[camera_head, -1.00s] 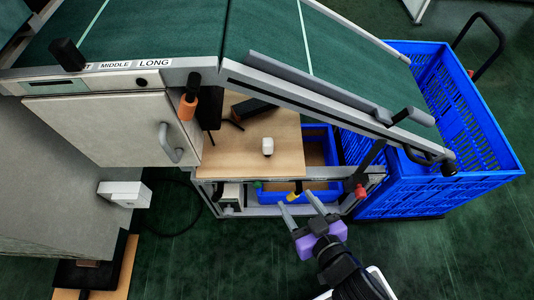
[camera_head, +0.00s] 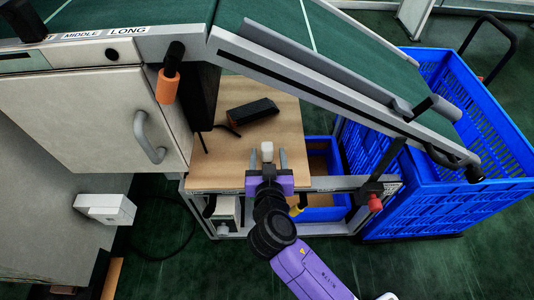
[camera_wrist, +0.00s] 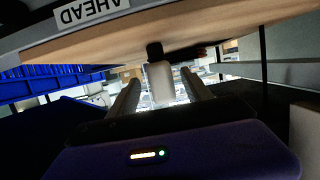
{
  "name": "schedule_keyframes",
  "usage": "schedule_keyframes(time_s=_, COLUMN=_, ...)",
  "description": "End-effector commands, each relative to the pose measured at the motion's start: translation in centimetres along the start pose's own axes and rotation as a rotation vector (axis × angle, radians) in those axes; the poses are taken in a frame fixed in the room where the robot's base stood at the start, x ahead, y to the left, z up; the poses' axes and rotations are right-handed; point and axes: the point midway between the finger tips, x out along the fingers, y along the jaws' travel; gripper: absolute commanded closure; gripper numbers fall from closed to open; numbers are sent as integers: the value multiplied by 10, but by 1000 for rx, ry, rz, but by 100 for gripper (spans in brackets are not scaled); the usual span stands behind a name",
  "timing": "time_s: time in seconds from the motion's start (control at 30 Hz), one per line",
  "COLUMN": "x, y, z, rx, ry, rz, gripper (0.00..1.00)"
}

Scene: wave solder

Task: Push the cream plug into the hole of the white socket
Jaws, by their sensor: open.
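The cream plug (camera_head: 267,152) stands on the wooden tabletop (camera_head: 228,160) near its front edge. My purple gripper (camera_head: 268,160) is open at that edge, with one grey finger on each side of the plug. In the wrist view the plug (camera_wrist: 160,82) shows between the two fingers (camera_wrist: 162,92), with a dark part at its end; gaps show beside it. A white box (camera_head: 105,209) sticks out from the grey cabinet at left, and another pale box (camera_head: 226,212) sits below the tabletop. I cannot tell which is the white socket; no hole is clear.
A black tool (camera_head: 252,112) lies behind the plug. A sloping conveyor rail (camera_head: 330,85) runs above the right side. A large blue crate (camera_head: 425,195) stands at right, and a blue bin (camera_head: 322,205) under the table. An orange-handled lever (camera_head: 168,87) hangs at left.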

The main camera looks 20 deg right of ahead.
Motion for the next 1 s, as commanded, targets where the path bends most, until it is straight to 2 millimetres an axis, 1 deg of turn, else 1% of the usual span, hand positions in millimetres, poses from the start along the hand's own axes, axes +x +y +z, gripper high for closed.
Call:
schedule_keyframes(time_s=0.2, x=32, y=-3, z=2, rx=0, ry=1, rz=1, gripper=42)
schedule_keyframes(time_s=0.3, x=43, y=-2, z=2, rx=0, ry=0, rz=2, gripper=42)
schedule_keyframes(time_s=0.4, x=47, y=-2, z=1, rx=0, ry=0, rz=1, gripper=42)
schedule_keyframes(time_s=0.6, x=48, y=-2, z=1, rx=-1, ry=0, rz=0, gripper=42)
schedule_keyframes(time_s=0.63, x=48, y=-2, z=1, rx=-1, ry=0, rz=0, gripper=44)
schedule_keyframes(time_s=0.67, x=48, y=-2, z=1, rx=-1, ry=0, rz=0, gripper=50)
schedule_keyframes(time_s=0.7, x=48, y=-2, z=1, rx=-1, ry=0, rz=0, gripper=58)
schedule_keyframes(time_s=0.77, x=48, y=-2, z=1, rx=-1, ry=0, rz=0, gripper=70)
schedule_keyframes(time_s=0.9, x=48, y=-2, z=1, rx=-1, ry=0, rz=0, gripper=97)
schedule_keyframes(time_s=0.93, x=48, y=-2, z=1, rx=-1, ry=0, rz=0, gripper=100)
schedule_keyframes(time_s=1.0, x=48, y=-2, z=1, rx=-1, ry=0, rz=0, gripper=100)
